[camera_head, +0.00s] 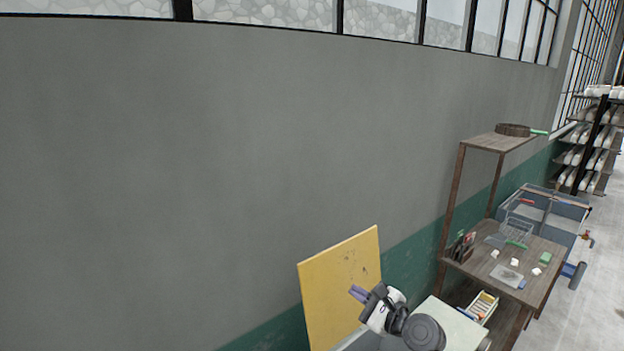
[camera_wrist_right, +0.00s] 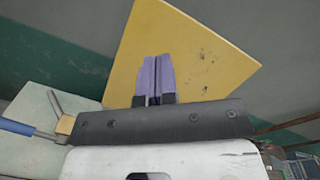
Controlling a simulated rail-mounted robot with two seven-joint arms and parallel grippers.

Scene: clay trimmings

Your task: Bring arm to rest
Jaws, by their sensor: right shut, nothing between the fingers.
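My right gripper (camera_head: 358,293) is at the bottom of the head view, in front of a yellow board (camera_head: 340,290) that leans near the grey and green wall. In the right wrist view my right gripper (camera_wrist_right: 154,75) shows its two purple fingers closed against each other, with nothing between them. The yellow board (camera_wrist_right: 205,65) is behind the fingers there. I cannot tell whether the fingertips touch the board. My left gripper is not in either view.
A wooden workbench (camera_head: 548,262) with small tools and white blocks stands at the right, with a raised shelf (camera_head: 497,142) above it. Behind it are a grey sink (camera_head: 575,212) and a rack (camera_head: 598,140). A pale surface (camera_head: 452,328) lies beside my right arm.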

